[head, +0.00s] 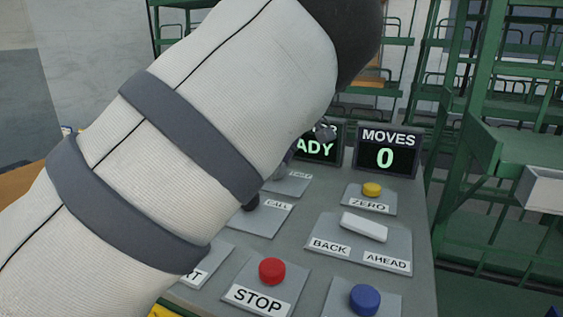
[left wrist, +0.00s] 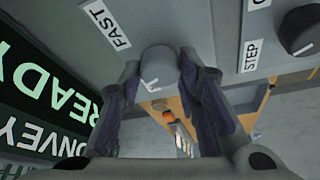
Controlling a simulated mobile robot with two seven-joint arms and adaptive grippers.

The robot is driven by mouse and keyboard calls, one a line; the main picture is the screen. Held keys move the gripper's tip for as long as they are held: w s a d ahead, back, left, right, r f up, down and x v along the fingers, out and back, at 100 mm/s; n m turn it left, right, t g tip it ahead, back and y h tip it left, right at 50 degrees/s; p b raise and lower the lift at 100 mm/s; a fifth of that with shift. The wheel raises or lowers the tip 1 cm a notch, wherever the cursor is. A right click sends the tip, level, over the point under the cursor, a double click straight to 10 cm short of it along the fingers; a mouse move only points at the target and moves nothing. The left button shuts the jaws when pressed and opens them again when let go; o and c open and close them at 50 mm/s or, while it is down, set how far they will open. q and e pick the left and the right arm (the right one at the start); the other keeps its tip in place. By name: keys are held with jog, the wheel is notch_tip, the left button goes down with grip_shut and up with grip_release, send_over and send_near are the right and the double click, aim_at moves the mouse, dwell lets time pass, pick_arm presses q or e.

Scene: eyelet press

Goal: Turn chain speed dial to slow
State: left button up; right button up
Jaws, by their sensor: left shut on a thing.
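In the head view my left arm covers much of the panel and hides the dial. My right gripper is in neither view.
The console has a red STOP button (head: 272,271), a blue button (head: 365,299), a yellow ZERO button (head: 372,189) and a white BACK/AHEAD rocker (head: 364,227). The MOVES display (head: 388,151) reads 0. Another dark knob (left wrist: 300,30) by a STEP label is near the gripper.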

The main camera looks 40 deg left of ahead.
pick_arm(q)
jog(key=shift+f+n+g, duration=0.1)
jog(key=shift+n+g, duration=0.3)
jog(key=shift+n, duration=0.6)
jog(key=o, duration=1.1)
jog(key=v, duration=1.2)
jog(key=shift+w, duration=0.1)
